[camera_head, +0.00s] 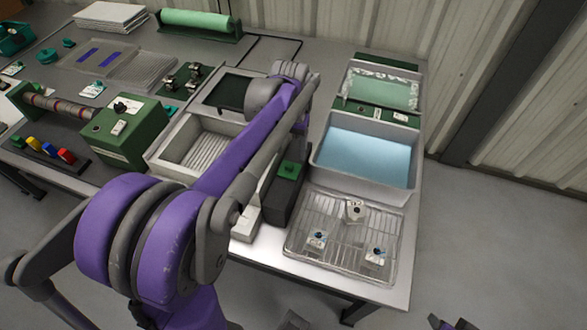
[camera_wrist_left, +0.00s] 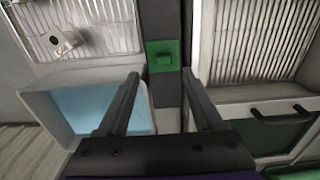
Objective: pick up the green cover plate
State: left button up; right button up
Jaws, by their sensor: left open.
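The gap between fingertips and plate is hard to judge. In the head view my left arm hides the gripper's fingers. A dark piece at the bottom right edge (camera_head: 452,324) may be my right gripper; its jaws cannot be made out.
A bin with a light blue inside (camera_head: 317,160) and a wire rack (camera_head: 290,245) with 3 small parts stand right of the block. A ribbed grey tray (camera_head: 158,160) and a larger dark green panel (camera_head: 225,92) are left of it. A green box (camera_head: 105,150) stands farther left.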

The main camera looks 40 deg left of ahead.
aim_at(289, 166)
pick_arm(q)
jog(key=f, duration=0.7)
jog(key=shift+a, duration=0.3)
jog(key=shift+r, duration=0.1)
grip_shut()
